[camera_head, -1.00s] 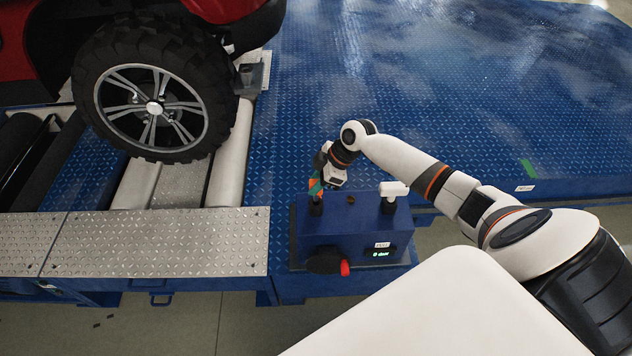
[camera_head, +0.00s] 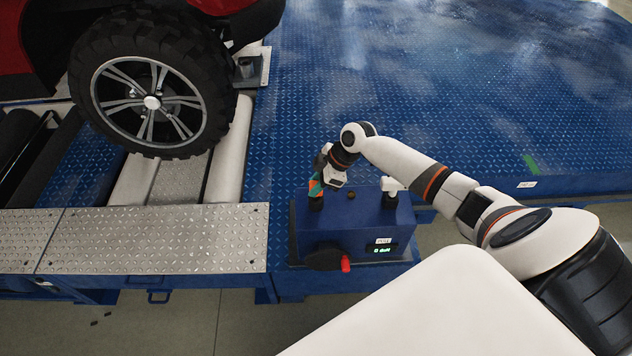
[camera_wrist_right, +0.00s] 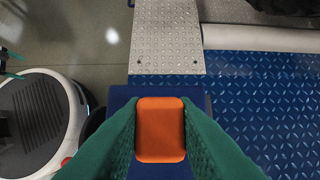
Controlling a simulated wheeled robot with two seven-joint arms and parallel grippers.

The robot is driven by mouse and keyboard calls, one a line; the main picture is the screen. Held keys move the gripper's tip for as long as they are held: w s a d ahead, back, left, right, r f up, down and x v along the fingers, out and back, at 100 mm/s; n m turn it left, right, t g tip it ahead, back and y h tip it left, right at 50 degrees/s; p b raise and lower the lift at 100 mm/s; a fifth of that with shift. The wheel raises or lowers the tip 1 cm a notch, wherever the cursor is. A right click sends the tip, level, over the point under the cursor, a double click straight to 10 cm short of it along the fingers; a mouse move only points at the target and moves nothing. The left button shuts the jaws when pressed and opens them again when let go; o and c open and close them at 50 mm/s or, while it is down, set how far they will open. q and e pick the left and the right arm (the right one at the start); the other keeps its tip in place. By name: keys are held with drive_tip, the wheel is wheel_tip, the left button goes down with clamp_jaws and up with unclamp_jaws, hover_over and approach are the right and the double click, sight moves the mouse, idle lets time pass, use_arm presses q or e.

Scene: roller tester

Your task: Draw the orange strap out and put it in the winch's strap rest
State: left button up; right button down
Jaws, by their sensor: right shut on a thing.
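The winch is a blue box (camera_head: 345,235) at the platform's front edge, with a lit display (camera_head: 382,249) on its front. The rest of the strap is hidden. A second dark post (camera_head: 390,199) with a white top (camera_head: 390,184) stands at the box's right. I cannot tell which part is the strap rest.
A large black tyre (camera_head: 150,85) of a red vehicle stands at left by pale rollers (camera_head: 233,150). A metal tread plate (camera_head: 150,240) lies left of the winch. A red knob (camera_head: 345,264) sticks out of the winch's front. The blue deck (camera_head: 450,90) behind is clear.

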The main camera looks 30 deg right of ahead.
drive_tip(key=shift+f+b, duration=0.65)
drive_tip(key=shift+f, duration=0.3)
use_arm(q)
drive_tip(key=shift+f, duration=0.7)
use_arm(e)
drive_tip(key=c, duration=1.1)
unclamp_jaws()
use_arm(q)
drive_tip(key=shift+r, duration=0.1)
use_arm(e)
drive_tip(key=shift+r, duration=0.15)
